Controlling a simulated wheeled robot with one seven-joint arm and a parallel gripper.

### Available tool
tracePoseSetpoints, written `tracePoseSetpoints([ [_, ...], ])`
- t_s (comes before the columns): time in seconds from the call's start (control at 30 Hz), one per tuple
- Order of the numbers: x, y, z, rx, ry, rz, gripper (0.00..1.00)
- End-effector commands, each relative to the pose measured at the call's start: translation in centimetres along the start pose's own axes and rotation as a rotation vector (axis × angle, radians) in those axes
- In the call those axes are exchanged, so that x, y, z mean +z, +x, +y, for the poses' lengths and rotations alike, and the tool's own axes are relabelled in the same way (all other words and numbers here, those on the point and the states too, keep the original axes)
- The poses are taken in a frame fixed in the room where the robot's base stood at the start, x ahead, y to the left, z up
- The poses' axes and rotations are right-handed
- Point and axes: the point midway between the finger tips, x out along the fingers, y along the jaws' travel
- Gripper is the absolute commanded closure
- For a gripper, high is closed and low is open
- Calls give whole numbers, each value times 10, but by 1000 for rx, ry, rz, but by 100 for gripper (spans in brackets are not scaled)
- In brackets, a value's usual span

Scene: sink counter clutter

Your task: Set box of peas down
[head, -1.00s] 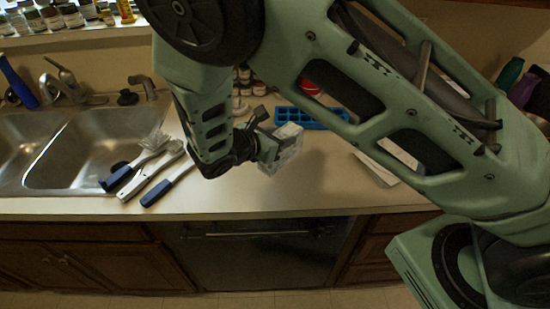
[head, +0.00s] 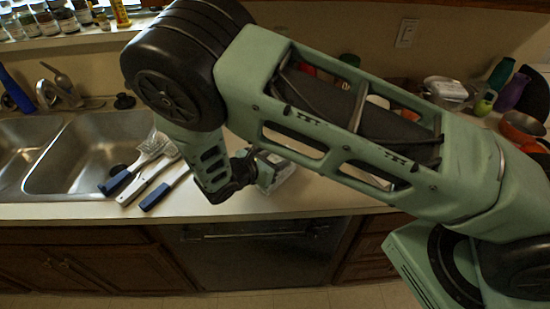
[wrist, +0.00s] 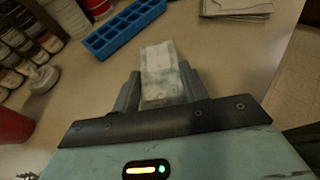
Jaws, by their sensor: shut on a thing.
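The box of peas (wrist: 160,72) is a pale, whitish carton with faint greenish marks. In the wrist view my gripper (wrist: 158,88) is shut on it, with one dark finger on each side. In the head view the box (head: 278,180) shows only in part, low over the counter near its front edge, right of the brushes. My gripper (head: 262,174) there is partly covered by my own arm. I cannot tell whether the bottom of the box touches the counter.
A blue ice tray (wrist: 125,28) lies on the counter (wrist: 235,65) near the box, with several jars (wrist: 30,40) beyond it. Papers (wrist: 236,7) lie at the far edge. Brushes with blue handles (head: 165,190) lie between the sink (head: 85,155) and my gripper.

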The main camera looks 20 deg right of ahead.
Motion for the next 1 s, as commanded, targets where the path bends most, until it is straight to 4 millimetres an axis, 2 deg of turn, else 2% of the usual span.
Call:
tracePoseSetpoints([
  [0.03,-1,0,0,0,0,0,51],
  [0.1,-1,0,0,0,0,0,35],
  [0.47,5,-2,0,0,0,0,35],
  [0.63,-1,-26,1,4,1,2,35],
  [1.0,-1,-100,1,3,1,2,35],
])
